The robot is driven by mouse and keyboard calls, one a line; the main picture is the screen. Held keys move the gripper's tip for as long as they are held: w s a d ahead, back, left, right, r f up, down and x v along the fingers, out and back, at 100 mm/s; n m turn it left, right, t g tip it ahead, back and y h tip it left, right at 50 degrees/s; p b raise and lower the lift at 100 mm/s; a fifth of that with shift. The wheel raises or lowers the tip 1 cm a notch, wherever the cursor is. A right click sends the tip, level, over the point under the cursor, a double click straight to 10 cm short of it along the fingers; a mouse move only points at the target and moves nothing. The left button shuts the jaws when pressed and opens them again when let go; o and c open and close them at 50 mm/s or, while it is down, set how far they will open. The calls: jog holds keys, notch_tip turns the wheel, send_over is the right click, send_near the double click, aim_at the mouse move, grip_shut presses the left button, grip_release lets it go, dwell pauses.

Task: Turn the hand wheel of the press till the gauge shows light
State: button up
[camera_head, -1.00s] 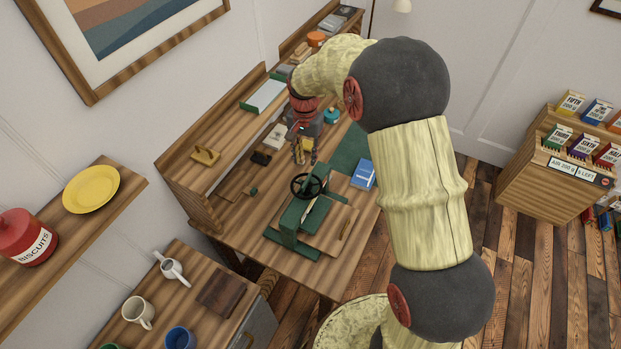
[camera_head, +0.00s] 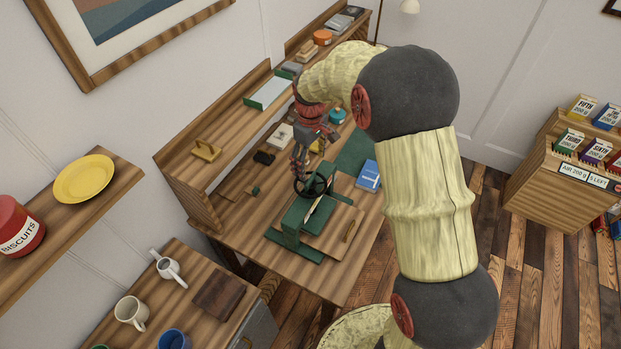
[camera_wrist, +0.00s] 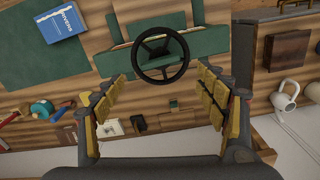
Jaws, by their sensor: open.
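The green press (camera_head: 298,224) stands on the wooden desk. Its black hand wheel (camera_head: 313,185) sits on top, and it also shows in the wrist view (camera_wrist: 161,54). My gripper (camera_head: 308,180) is open over the wheel in the head view. In the wrist view my gripper (camera_wrist: 160,92) has its yellow-padded fingers wide apart, with the wheel just beyond and between the fingertips. I cannot tell whether a finger touches the rim. No gauge face can be read in either view.
A blue book (camera_head: 368,175) lies right of the press on the desk (camera_head: 300,272). A small black item (camera_head: 264,157) and a white box (camera_head: 280,136) lie behind. A lower cabinet with mugs (camera_head: 132,312) stands at the front left.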

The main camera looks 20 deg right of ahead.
aim_at(310, 178)
jog(key=n, duration=0.2)
jog(key=shift+f+n, duration=0.1)
jog(key=shift+n, duration=0.2)
jog(key=shift+f, duration=3.85)
jog(key=c, duration=0.3)
jog(key=c, duration=0.8)
jog(key=shift+c, duration=0.3)
jog(key=shift+m, duration=0.4)
jog(key=m, duration=0.3)
jog(key=shift+m, duration=1.8)
